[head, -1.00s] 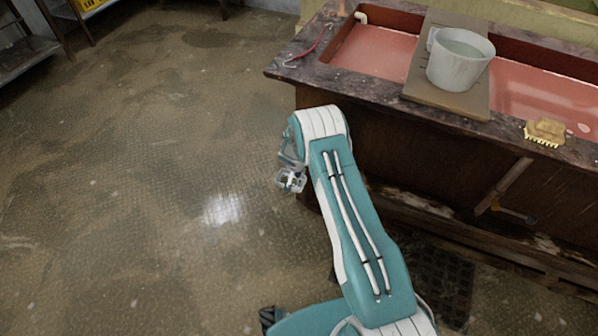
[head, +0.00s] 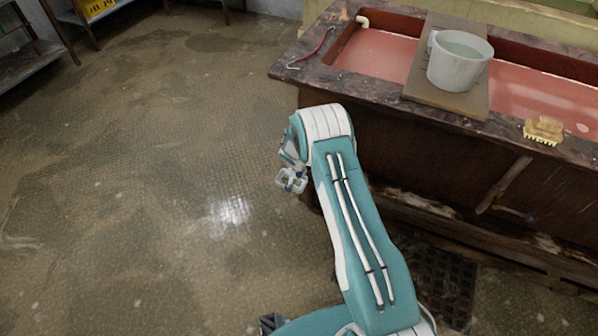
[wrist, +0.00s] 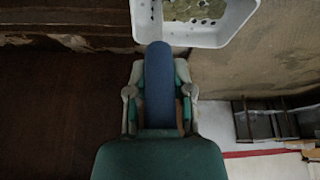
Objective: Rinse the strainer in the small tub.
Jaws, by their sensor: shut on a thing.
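A white strainer (wrist: 238,14) with small holes shows at the top of the wrist view, partly cut off by the picture edge. Greenish-brown residue (wrist: 195,8) lies in it. My gripper (wrist: 160,92) is shut on the strainer's blue handle (wrist: 159,70). In the head view my gripper (head: 291,180) is low beside the sink cabinet, and the strainer cannot be made out clearly there. The small tub (head: 456,72) is grey-white with a side handle and holds water. It stands upright on a board across the sink, up and right of my gripper.
The board (head: 425,90) spans the sink (head: 378,52), which holds reddish liquid. A yellowish brush (head: 544,130) lies on the dark counter rim (head: 340,83); a red-handled hook tool (head: 312,50) lies at its left end. Open floor (head: 150,180) is to the left.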

